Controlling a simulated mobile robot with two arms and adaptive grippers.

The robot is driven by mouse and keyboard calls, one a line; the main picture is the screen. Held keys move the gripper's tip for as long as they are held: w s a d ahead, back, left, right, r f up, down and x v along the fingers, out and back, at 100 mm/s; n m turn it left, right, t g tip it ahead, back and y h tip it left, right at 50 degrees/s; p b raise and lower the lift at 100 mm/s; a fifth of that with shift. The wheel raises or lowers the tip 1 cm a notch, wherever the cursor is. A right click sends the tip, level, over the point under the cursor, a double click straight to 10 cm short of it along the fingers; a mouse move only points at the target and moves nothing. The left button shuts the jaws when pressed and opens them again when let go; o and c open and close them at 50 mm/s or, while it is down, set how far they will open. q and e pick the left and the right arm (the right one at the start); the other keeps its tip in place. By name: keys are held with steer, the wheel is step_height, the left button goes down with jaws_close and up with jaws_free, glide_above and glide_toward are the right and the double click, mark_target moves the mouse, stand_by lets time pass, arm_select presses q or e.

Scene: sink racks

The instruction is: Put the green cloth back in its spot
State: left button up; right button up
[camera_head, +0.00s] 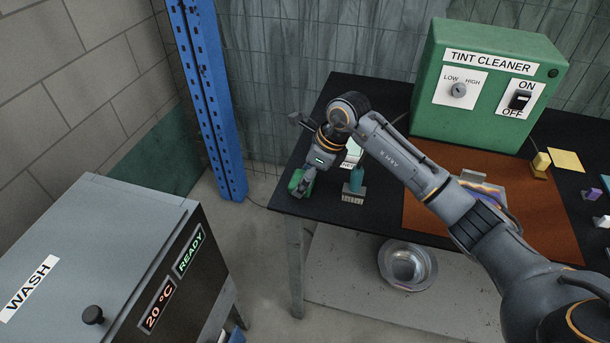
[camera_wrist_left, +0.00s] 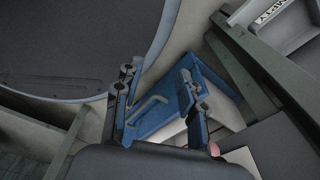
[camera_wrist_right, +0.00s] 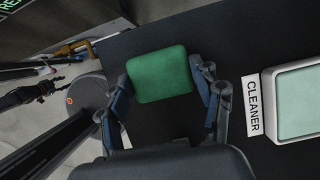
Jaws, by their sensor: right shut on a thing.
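The green cloth (camera_head: 295,181) is at the left front corner of the black table, at the tip of my right arm. In the right wrist view the green cloth (camera_wrist_right: 160,75) is a rounded square between the fingers of my right gripper (camera_wrist_right: 163,90), which is shut on it. Whether it touches the tabletop is not clear. In the head view my right gripper (camera_head: 305,185) partly covers it. My left gripper (camera_wrist_left: 157,80) shows only in its own wrist view. Its fingers are apart with nothing held between them.
A teal-handled brush (camera_head: 354,183) stands right of the cloth, near a pale tray (camera_wrist_right: 300,100) labelled CLEANER. The green tint cleaner box (camera_head: 480,120) and brown mat (camera_head: 550,220) are farther right. A grey wash machine (camera_head: 100,230) stands left, across a floor gap. A metal bowl (camera_head: 408,266) sits below.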

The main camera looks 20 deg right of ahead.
steer(key=shift+f, duration=0.15)
steer(key=o, duration=1)
steer(key=shift+r, duration=0.25)
steer(key=b+v, duration=0.1)
steer(key=v, duration=1.1)
